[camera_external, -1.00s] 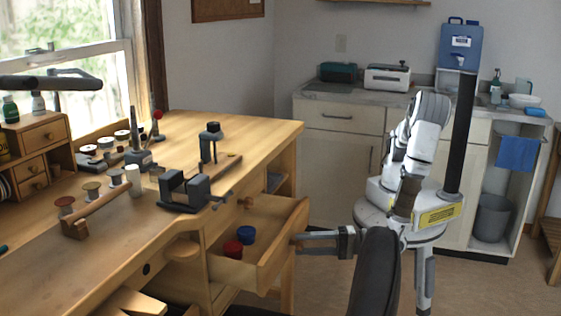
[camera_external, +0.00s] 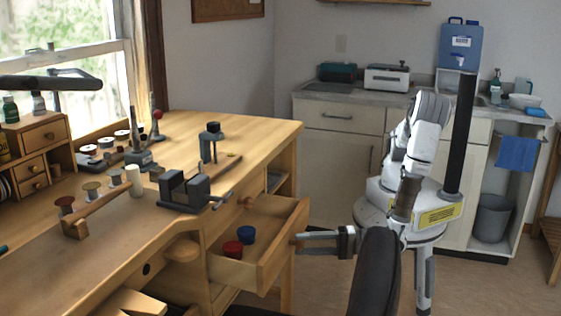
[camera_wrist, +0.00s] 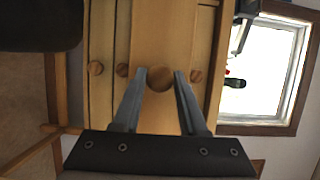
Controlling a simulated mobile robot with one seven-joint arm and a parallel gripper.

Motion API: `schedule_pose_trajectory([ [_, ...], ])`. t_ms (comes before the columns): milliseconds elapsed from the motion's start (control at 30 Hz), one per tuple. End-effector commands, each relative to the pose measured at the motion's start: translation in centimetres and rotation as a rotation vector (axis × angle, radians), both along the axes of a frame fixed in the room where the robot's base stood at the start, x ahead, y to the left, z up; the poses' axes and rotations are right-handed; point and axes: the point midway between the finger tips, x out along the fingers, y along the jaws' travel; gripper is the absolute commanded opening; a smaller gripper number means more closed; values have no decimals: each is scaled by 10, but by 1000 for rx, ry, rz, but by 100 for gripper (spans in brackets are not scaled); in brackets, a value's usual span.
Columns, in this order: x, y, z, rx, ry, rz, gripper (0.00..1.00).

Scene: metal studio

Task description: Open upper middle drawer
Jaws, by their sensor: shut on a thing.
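The wooden drawer (camera_external: 270,262) under the workbench is pulled out, and its inside shows. A red round container (camera_external: 233,249) and a blue one (camera_external: 246,235) stand in it. My gripper (camera_external: 299,241) is at the drawer's front panel, reaching it from the right. In the wrist view my gripper (camera_wrist: 161,74) has its two fingers on either side of a round wooden knob (camera_wrist: 160,80) and is shut on it. In the external view the knob is mostly hidden by the fingers.
The wooden workbench (camera_external: 255,140) carries a dark vise (camera_external: 185,190), spools and tools. A dark rounded chair-like shape (camera_external: 375,275) stands in front of my arm.

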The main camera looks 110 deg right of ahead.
Motion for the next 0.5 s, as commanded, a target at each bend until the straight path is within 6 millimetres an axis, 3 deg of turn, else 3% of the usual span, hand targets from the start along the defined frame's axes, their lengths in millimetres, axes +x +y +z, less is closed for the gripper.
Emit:
schedule_pose_trajectory([
  [333,-1,1,0,0,1,1,0],
  [500,-20,23,4,1,3,7,0],
])
